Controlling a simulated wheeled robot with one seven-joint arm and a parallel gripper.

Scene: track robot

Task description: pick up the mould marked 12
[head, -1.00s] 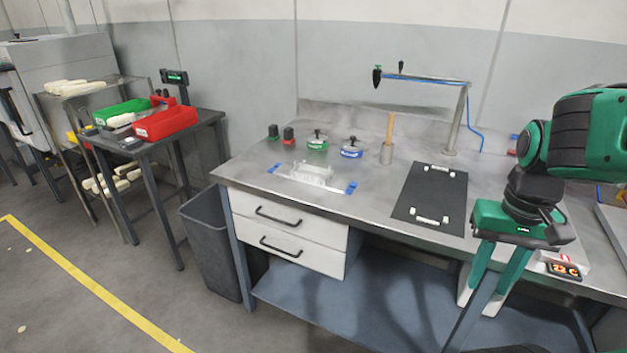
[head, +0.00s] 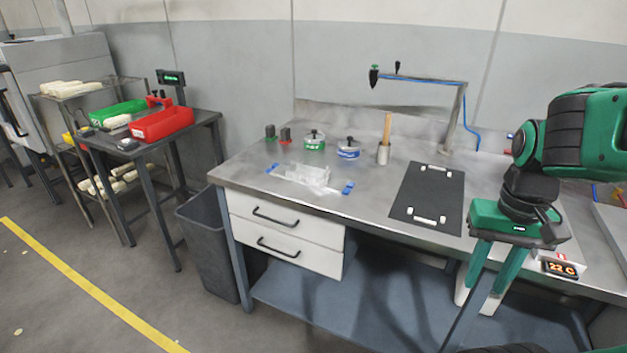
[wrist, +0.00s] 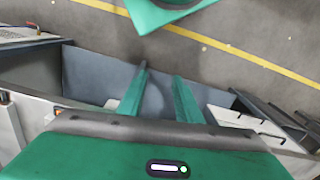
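I cannot read a 12 on any mould in these views. Pale, mould-like pieces (head: 75,90) lie on the top of a wire rack at the left, and more (head: 112,181) lie on its lower shelf. A whitish clear piece (head: 307,177) sits on the bench between two blue tape strips. My gripper (head: 477,300) hangs in front of the bench's right part, pointing down, its two green fingers apart with nothing between them. The wrist view also shows the open fingers (wrist: 158,75), far from the rack.
The steel bench (head: 375,200) holds a black mat (head: 428,195), green and blue lidded pots and a lamp-like arm. A side table (head: 205,117) carries red (head: 162,124) and green bins. A grey waste bin (head: 208,250) stands beside the bench. Floor at lower left is clear.

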